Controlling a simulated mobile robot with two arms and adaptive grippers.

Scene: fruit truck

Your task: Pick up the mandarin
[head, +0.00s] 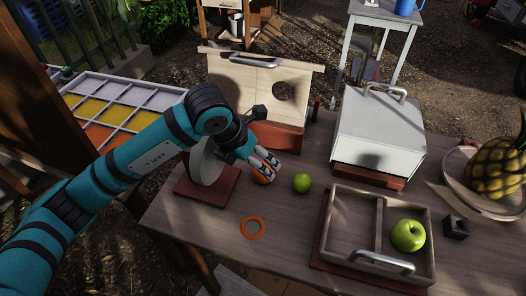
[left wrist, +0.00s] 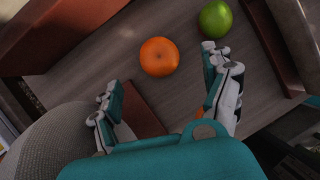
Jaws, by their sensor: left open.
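The mandarin (left wrist: 159,57) is a round orange fruit on the wooden table, in the upper middle of the left wrist view. In the head view only a small part of the mandarin (head: 262,179) shows below my left gripper (head: 265,164), which hides the rest. In the left wrist view my left gripper (left wrist: 166,80) is open and empty. Its fingers are spread to the left and right, with the mandarin just beyond the gap between the tips. My right gripper is in neither view.
A green lime (head: 302,182) lies close right of the mandarin. A wooden tray (head: 329,228) with a green apple (head: 408,235), a white box (head: 380,132) and a wooden box (head: 235,82) stand around. A round grey disc (head: 206,164) stands left.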

